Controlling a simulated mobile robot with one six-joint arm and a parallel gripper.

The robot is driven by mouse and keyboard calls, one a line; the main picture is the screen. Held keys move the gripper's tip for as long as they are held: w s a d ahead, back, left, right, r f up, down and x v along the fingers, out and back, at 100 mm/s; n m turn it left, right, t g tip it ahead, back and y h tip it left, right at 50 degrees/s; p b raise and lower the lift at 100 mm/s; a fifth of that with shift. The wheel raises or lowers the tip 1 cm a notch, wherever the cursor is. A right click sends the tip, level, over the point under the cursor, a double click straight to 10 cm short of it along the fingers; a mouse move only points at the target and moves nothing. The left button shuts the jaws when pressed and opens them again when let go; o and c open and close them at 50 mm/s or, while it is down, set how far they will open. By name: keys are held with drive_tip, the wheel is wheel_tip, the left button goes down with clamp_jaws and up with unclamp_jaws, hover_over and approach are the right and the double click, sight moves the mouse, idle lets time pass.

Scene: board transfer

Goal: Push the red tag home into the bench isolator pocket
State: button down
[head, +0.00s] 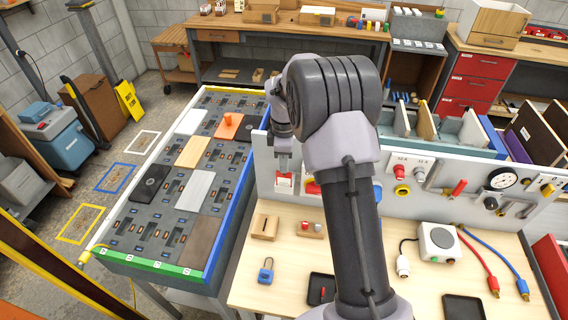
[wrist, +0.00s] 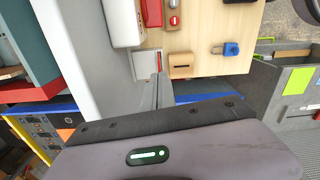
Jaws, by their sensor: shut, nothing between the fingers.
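The bench isolator pocket (head: 284,188) is a pale holder on the upright panel at the back of the bench. The red tag (head: 284,180) shows as a small red patch at it; how deep it sits I cannot tell. In the wrist view the pocket (wrist: 143,66) is a pale grey block, with only a thin red sliver beside the fingers. My gripper (head: 284,163) is shut and empty, just above the tag and close to the panel. In the wrist view its fingers (wrist: 159,80) point at the pocket and partly hide it. Whether they touch the tag is unclear.
A slotted wooden block (head: 265,227) and a blue padlock (head: 266,270) stand on the bench below. A red handle (head: 312,187) sits right of the pocket. A board rack (head: 150,262) lies left of the panel. My arm hides part of the panel and bench.

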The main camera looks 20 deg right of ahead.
drive_tip(key=shift+f, duration=0.45)
wheel_tip(320, 180, up, 3)
drive_tip(key=p, duration=0.3)
drive_tip(key=shift+r, duration=0.2)
wheel_tip(320, 180, up, 17)
drive_tip(key=p, duration=0.3)
drive_tip(key=s+a+f+m+t+b, duration=0.1)
drive_tip(key=s+a+f+m+b, duration=0.25)
drive_tip(key=s+b, duration=0.35)
drive_tip(key=s+a+f+m+t+y+b, duration=0.1)
drive_tip(key=s+a+f+m+t+b, duration=0.15)
drive_tip(key=s+a+m+b, duration=0.3)
drive_tip(key=s+a+f+m+t+b, duration=0.1)
drive_tip(key=s+a+f+m+b, duration=0.2)
drive_tip(key=s+b, duration=0.55)
drive_tip(key=s+a+f+m+t+y+b, duration=0.1)
drive_tip(key=s+a+f+m+b, duration=0.2)
drive_tip(key=s+f, duration=0.6)
drive_tip(key=shift+f+m+b, duration=0.35)
drive_tip(key=shift+m+b, duration=0.4)
drive_tip(key=shift+m, duration=0.35)
drive_tip(key=shift+s+a, duration=0.1)
